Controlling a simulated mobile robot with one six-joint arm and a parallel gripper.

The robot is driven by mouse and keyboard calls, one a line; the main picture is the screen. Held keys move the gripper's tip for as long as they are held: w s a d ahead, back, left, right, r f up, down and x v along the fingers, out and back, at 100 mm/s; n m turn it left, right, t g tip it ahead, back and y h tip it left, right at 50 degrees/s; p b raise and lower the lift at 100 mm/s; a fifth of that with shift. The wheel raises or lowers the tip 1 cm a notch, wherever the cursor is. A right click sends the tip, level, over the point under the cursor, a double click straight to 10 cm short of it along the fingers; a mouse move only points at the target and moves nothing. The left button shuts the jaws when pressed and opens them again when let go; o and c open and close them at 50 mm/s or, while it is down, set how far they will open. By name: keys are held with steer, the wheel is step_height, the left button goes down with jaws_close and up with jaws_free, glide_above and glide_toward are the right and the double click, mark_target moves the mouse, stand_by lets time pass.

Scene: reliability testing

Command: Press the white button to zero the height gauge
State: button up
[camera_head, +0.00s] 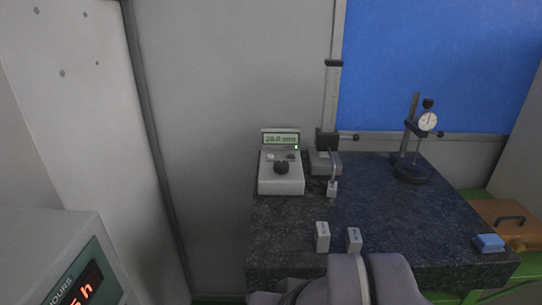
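The height gauge readout box (281,186) is light grey and stands at the back left of the dark granite table. Its greenish display (281,139) reads about 29 mm; the last digit is hard to read. A small white button (270,157) sits on the left of its top panel, with a dark button (291,156) on the right and a black knob (281,167) between and below. The gauge column (336,100) rises right of the box, with a probe hanging in front. My grey arm enters at bottom centre; I cannot make out its fingertips.
Two small light blocks (322,236) stand near the table's front, just beyond my arm. A dial indicator stand (411,172) is at the back right. A blue block (489,243) lies at the right edge. A lit timer box (60,260) is at lower left. The table middle is clear.

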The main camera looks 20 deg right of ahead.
jaws_close()
stand_by(0.5)
steer(key=shift+r, duration=0.1)
stand_by(0.8)
